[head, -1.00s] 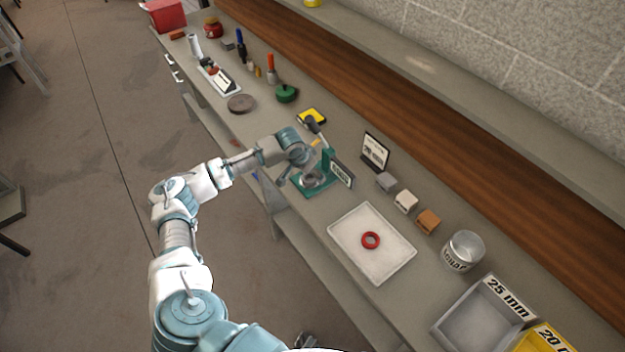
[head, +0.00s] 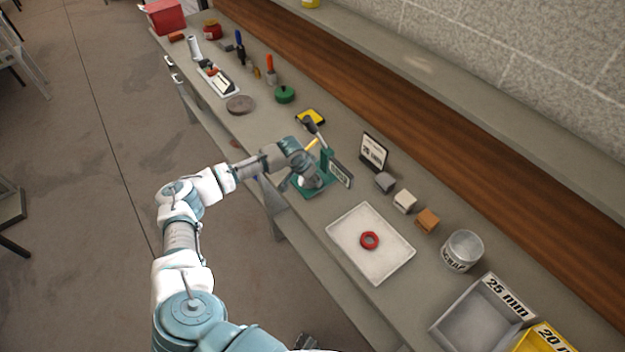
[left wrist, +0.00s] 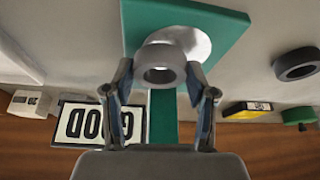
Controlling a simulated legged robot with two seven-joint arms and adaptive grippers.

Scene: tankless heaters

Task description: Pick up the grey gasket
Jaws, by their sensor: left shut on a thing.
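The grey gasket (left wrist: 160,64) is a thick ring in the left wrist view, between my left fingertips (left wrist: 160,80). My left gripper is shut on it from both sides. Behind it are a pale round disc (left wrist: 190,40) and the green plate (left wrist: 232,24) of a stand. I cannot tell whether the gasket still touches the disc. In the head view, my left gripper (head: 308,180) is low over the green stand (head: 327,160) and largely hides the gasket.
A GOOD sign (left wrist: 88,124) stands close by. A white tray (head: 345,236) with a red ring (head: 369,240) lies right of the stand. Beyond are small blocks (head: 404,202), a metal can (head: 463,250) and a 25 mm bin (head: 470,325). A dark ring (left wrist: 298,64) lies on the bench.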

